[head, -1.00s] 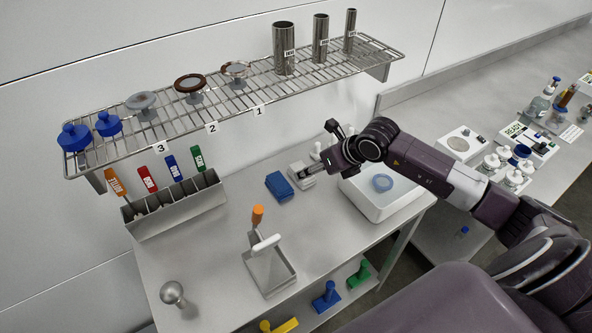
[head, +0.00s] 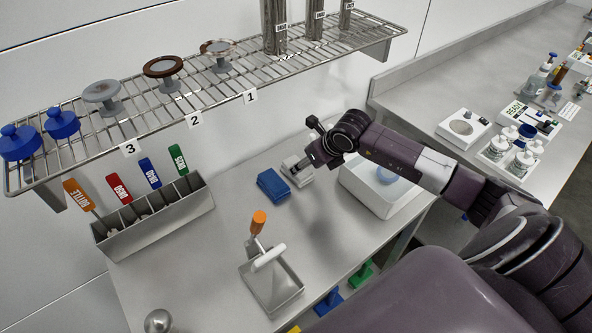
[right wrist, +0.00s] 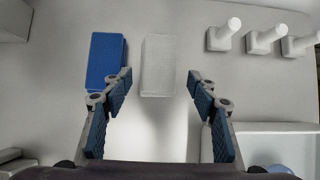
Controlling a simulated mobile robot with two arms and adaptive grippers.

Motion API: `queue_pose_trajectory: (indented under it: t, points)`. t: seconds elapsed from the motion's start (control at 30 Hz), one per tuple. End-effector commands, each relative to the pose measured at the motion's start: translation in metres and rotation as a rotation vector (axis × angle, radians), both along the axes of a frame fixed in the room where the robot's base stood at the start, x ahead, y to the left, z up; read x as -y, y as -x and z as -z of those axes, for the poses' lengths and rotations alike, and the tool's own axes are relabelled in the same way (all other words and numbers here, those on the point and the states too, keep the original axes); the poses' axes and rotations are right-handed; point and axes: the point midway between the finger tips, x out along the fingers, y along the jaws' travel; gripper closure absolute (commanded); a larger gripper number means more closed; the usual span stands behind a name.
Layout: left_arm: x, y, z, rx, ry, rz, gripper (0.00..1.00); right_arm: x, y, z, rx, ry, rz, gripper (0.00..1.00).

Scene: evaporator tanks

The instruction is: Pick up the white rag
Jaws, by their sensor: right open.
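The white rag (head: 296,170) is a folded, block-like piece lying on the grey bench, just right of a similar blue rag (head: 273,185). In the right wrist view the white rag (right wrist: 158,65) lies ahead, between the lines of my two fingers, with the blue rag (right wrist: 104,60) to its left. My right gripper (head: 311,162) is beside the white rag in the head view and partly overlaps its right side. In the right wrist view my right gripper (right wrist: 160,80) is open, with nothing visibly clamped. My left gripper is not in view.
A wire shelf (head: 205,95) with metal parts hangs above the bench. A white basin (head: 370,188) stands right of the rags. White pegs (right wrist: 265,38) stick out near the rags. A tray with a white handle (head: 272,280) and a slotted tool holder (head: 155,220) stand left.

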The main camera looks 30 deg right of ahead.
Motion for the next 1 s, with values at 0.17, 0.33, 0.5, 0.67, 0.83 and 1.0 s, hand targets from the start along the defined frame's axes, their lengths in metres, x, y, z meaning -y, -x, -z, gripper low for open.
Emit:
queue_pose_trajectory:
  t: [0.17,0.33,0.5,0.67,0.83,1.0]
  points:
    - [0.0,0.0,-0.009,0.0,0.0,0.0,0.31,-0.002,-0.007,0.008,0.0,-0.001,0.0,0.46]
    - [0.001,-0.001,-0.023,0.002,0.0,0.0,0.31,-0.005,-0.018,0.023,-0.001,-0.003,0.001,0.46]
    - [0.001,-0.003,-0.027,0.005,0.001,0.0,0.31,-0.005,-0.028,0.04,0.0,-0.001,0.0,0.46]
    - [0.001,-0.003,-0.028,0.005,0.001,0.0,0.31,-0.006,-0.032,0.047,0.001,0.0,-0.001,0.46]
    - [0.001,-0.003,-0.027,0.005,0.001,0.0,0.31,-0.006,-0.032,0.048,0.001,0.0,-0.002,0.46]
    - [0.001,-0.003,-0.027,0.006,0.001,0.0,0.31,-0.006,-0.032,0.048,0.001,0.0,-0.001,0.57]
